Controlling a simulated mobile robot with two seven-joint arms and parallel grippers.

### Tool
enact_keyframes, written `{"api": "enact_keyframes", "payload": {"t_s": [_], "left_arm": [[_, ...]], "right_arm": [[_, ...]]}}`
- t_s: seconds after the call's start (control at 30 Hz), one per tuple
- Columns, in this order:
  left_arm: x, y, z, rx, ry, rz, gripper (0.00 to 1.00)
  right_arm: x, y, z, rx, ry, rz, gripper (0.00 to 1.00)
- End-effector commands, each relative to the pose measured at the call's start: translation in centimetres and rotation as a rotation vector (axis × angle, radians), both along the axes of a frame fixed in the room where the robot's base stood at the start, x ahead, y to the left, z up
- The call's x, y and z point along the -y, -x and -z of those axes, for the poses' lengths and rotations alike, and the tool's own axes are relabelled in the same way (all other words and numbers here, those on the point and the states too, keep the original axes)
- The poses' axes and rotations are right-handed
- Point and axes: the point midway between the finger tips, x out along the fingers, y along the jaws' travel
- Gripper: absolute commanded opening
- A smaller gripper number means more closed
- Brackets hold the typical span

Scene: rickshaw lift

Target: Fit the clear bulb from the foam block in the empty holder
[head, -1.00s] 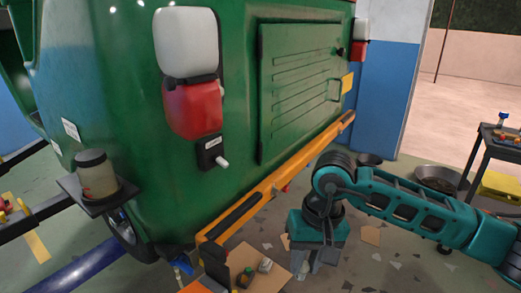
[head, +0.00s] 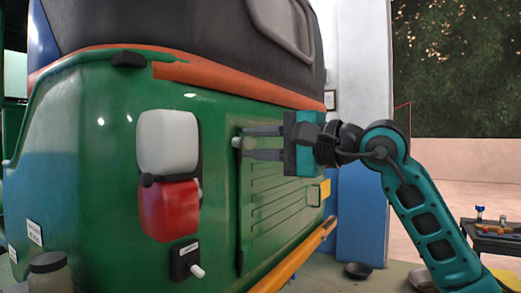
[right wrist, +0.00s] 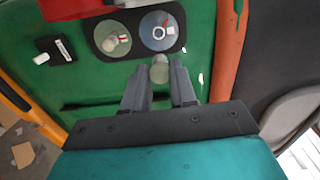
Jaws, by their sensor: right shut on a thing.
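My right gripper (head: 250,143) points left in front of the green body, its two fingers shut on a pale rounded bulb (head: 242,142). In the right wrist view the clear bulb (right wrist: 159,71) sits between the fingertips (right wrist: 159,82), its rounded end outward. Beyond it is a dark lamp plate (right wrist: 138,45) with two round holders. The holder on the right (right wrist: 151,38) looks empty, with a red and white part in it. The one on the left (right wrist: 104,33) has a pale bulb (right wrist: 116,44). The bulb appears apart from the plate. The foam block and left gripper are out of view.
A white lens (head: 167,140) and red lens (head: 168,212) stand out from the body left of the gripper. Below is a black box (head: 184,262) with a white knob. A ribbed green panel (head: 285,205) lies behind and below the fingers.

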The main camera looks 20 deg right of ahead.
Motion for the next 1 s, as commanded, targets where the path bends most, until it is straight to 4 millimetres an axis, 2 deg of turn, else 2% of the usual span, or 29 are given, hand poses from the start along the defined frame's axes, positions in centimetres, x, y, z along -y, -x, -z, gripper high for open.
{"api": "enact_keyframes", "payload": {"t_s": [0.2,0.37,0.5,0.87,1.0], "left_arm": [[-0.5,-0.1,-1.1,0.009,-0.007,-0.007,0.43],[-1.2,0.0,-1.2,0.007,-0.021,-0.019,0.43],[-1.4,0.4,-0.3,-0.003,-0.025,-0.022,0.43],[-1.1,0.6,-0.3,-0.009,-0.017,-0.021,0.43],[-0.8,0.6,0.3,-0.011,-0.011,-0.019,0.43]], "right_arm": [[-1.5,-1.8,-0.2,-0.004,0.001,-0.004,0.12],[-2.7,-3.3,-0.1,-0.005,0.002,-0.004,0.12],[-2.6,-3.2,0.2,0.117,0.156,0.000,0.12],[-2.6,-3.2,0.1,0.420,0.546,0.002,0.12],[-2.4,-3.2,0.3,0.566,0.739,0.006,0.12]]}}
